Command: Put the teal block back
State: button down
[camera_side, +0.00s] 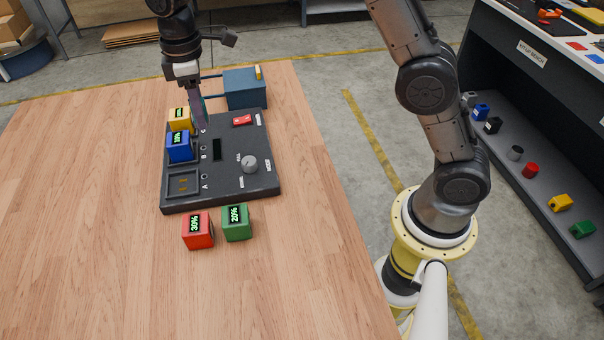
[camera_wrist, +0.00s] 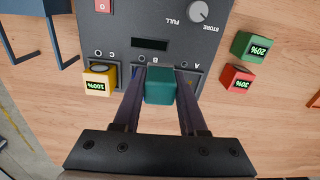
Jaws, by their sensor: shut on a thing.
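The teal block (camera_wrist: 160,86) is between the two fingers of my gripper (camera_wrist: 160,92) in the wrist view, and they are shut on it. In the side view, my gripper (camera_side: 197,110) points down over the far part of the dark panel (camera_side: 225,190), largely hiding the teal block. The panel has bays marked A, B and C. A blue block (camera_side: 180,147) reading 10% is at bay B, and a yellow block (camera_side: 179,118) is at bay C, reading 100% in the wrist view (camera_wrist: 98,80). Bay A (camera_side: 183,184) is empty.
A red block (camera_side: 198,231) reading 30% and a green block (camera_side: 236,223) reading 20% stand on the wooden table before the panel. The panel carries a knob (camera_side: 249,164) and a red switch (camera_side: 242,120). A blue box (camera_side: 245,88) stands behind it. The table's near left is clear.

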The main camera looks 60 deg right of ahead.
jog(key=s+d, duration=0.3)
jog(key=s, duration=0.8)
jog(key=s+d, duration=0.4)
jog(key=s, duration=0.7)
jog(key=s+d, duration=0.3)
jog(key=s, duration=0.8)
send_over(305, 176)
jog(key=shift+m, duration=0.3)
notch_tip(305, 176, down, 10)
jog(key=shift+s+r, duration=0.1)
jog(key=shift+r, duration=0.05)
jog(key=shift+f, duration=1.6)
jog(key=shift+f, duration=0.15)
jog(key=shift+c, duration=2.3)
grip_release()
